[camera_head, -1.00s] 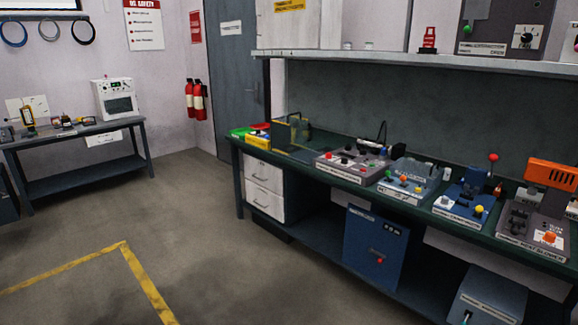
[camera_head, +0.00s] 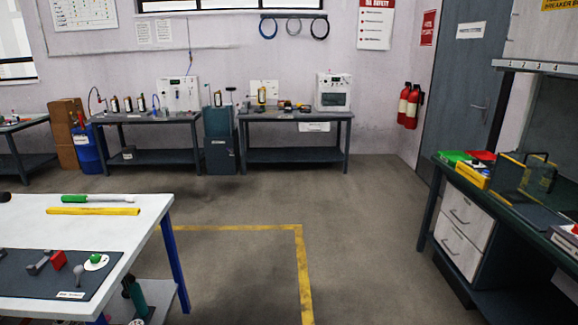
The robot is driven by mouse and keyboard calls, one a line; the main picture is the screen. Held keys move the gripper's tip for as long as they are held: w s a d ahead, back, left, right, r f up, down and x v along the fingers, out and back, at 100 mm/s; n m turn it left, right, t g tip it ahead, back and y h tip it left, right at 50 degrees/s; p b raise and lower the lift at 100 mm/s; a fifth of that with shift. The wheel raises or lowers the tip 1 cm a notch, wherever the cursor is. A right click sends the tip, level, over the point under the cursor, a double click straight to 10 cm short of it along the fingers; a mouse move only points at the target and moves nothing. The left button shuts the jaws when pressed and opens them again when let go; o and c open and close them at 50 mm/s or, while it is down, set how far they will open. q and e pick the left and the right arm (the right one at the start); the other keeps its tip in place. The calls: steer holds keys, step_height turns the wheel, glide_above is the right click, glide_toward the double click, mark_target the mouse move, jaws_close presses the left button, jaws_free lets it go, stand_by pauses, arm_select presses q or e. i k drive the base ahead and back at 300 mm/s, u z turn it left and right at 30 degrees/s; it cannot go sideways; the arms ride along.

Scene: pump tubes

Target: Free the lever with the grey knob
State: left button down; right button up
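A dark mat (camera_head: 62,285) lies on the white-topped table at the lower left. On it stands a small piece with a grey rounded knob (camera_head: 78,269), which may be the lever with the grey knob; what holds it is too small to tell. Next to it are a red block (camera_head: 58,260), a grey angled piece (camera_head: 38,266) and a green knob on a white disc (camera_head: 96,261). Neither of my grippers is in view.
A green-handled tool (camera_head: 100,199) and a yellow bar (camera_head: 93,211) lie on the white table (camera_head: 150,215). Open floor with yellow tape (camera_head: 299,245) lies between it and the dark bench (camera_head: 450,180) at right. Equipment benches (camera_head: 293,117) line the back wall.

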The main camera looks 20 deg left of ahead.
mark_target(78, 271)
steer(key=u, duration=0.75)
steer(key=i, duration=0.9)
steer(key=u, duration=0.5)
